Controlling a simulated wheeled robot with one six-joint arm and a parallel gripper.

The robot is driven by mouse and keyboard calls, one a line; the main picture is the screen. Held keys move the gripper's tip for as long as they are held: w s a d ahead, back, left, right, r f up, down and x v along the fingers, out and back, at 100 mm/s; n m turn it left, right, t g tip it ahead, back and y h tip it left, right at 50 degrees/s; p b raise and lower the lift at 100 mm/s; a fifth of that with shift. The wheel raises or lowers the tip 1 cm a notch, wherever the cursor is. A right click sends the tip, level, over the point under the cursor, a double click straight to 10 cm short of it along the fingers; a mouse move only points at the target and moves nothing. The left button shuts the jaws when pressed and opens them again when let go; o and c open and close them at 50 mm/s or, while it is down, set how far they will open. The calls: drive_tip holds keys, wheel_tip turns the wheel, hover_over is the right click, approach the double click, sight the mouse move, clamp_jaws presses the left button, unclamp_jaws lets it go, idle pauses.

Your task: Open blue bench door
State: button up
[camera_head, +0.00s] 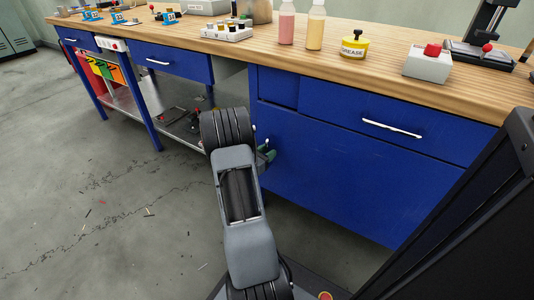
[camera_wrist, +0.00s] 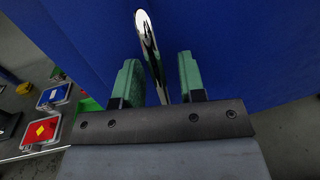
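The blue bench door (camera_head: 345,175) is under the right part of the workbench and looks shut. It fills the background of the wrist view (camera_wrist: 235,50) as a blue panel. Its chrome handle (camera_wrist: 149,42) runs down between the two green fingers of my gripper (camera_wrist: 160,82), with a gap visible on each side. My gripper is open around the handle, not closed on it. In the head view my gripper (camera_head: 266,154) is at the door's left edge, and my arm hides part of that edge.
A blue drawer (camera_head: 400,128) with a silver handle sits above the door. The wooden benchtop (camera_head: 375,75) carries bottles, a grease pot (camera_head: 354,46) and a red-button box (camera_head: 428,63). A lower shelf (camera_head: 180,122) with small items lies left. Grey floor (camera_head: 90,220) is open at left.

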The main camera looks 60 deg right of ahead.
drive_tip(key=shift+c, duration=0.3)
clamp_jaws()
